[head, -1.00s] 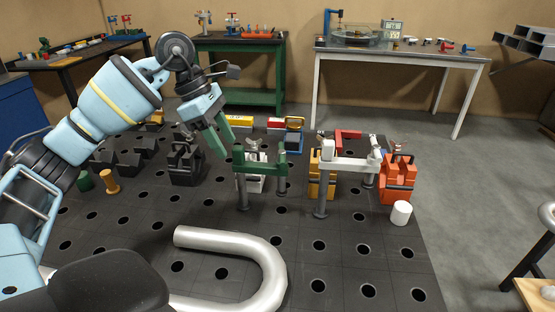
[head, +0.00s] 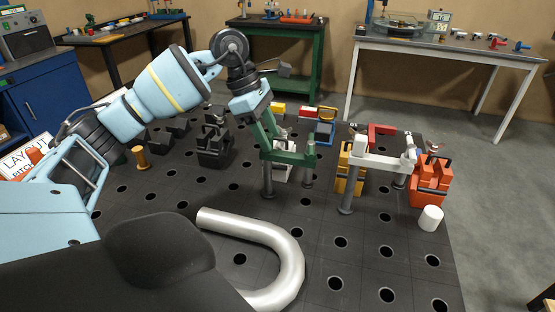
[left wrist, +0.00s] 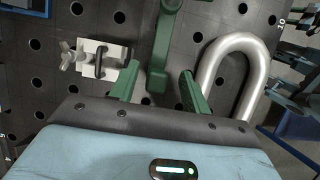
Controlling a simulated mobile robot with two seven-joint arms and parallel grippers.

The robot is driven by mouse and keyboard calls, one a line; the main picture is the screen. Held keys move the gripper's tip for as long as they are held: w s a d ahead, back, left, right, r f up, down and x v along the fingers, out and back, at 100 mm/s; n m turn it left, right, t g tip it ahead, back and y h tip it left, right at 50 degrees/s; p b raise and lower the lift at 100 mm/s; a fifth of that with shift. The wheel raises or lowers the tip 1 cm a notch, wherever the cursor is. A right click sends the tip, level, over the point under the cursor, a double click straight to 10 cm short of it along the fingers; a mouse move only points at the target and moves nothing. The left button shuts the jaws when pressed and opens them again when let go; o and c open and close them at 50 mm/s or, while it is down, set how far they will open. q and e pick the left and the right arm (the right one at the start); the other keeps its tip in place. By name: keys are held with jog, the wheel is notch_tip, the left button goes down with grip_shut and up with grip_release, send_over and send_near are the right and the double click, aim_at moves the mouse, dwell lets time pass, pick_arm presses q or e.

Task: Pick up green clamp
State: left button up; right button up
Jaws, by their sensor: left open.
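The green clamp (head: 290,158) stands on the black perforated table, its bar level on grey posts. In the left wrist view the green clamp (left wrist: 164,45) runs down from the top edge to between my fingers. My left gripper (head: 268,135) has green fingers and is at the clamp's left end in the head view. In the left wrist view my left gripper (left wrist: 160,75) is open, with a finger on each side of the clamp and gaps showing. I cannot tell whether a finger touches it. My right gripper is not in view.
A silver bent tube (head: 285,250) lies in front of the clamp. A white clamp (head: 375,163) stands to its right, near an orange block (head: 430,185) and a white cylinder (head: 430,218). Black blocks (head: 213,150) stand to the left. A pale block with a handle (left wrist: 100,57) is beside my fingers.

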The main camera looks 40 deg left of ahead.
aim_at(275, 152)
pick_arm(q)
jog(key=x, duration=0.4)
jog(key=shift+w, duration=0.2)
grip_shut()
dwell(1.2)
